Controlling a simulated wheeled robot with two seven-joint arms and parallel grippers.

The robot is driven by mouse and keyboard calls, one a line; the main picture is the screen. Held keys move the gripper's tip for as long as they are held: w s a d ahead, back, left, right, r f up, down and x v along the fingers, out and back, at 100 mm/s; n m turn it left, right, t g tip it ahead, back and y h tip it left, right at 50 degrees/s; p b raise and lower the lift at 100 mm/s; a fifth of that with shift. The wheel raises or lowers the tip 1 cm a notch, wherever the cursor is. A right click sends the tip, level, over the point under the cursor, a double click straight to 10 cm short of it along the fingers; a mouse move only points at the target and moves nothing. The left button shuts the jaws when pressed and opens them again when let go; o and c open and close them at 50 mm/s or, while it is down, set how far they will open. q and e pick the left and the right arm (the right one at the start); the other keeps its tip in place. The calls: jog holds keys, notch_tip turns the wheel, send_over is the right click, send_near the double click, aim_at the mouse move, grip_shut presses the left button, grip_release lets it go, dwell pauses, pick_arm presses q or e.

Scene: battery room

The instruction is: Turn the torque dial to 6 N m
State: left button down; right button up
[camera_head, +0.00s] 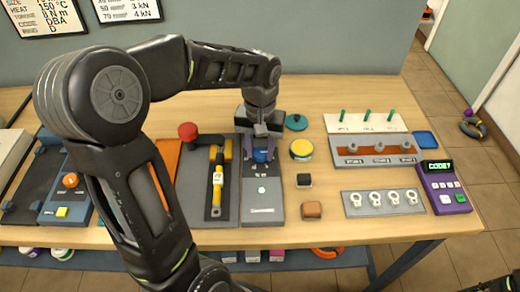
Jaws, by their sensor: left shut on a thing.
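My left gripper (262,151) points down at the far end of a grey panel (264,212) near the middle of the table. It is shut on a blue round knob, the torque dial (262,156), with a finger on each side. The fingers and wrist hide much of the dial, and I cannot read its setting. The panel has a small light plate (262,209) nearer the front. My right gripper is not in view; only a dark piece of my arm shows at the bottom right corner.
A yellow-black tool (217,183) lies on a dark tray left of the panel. A red knob (188,131) stands behind it. A yellow round jar (301,149), small blocks (312,209) and a purple keypad (443,188) reading "CODE?" are to the right.

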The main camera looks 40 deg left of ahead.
aim_at(260, 154)
pick_arm(q)
jog(key=c, duration=0.9)
grip_release()
jog(key=shift+r, duration=0.15)
notch_tip(260, 154, up, 8)
jog(key=shift+f, duration=0.25)
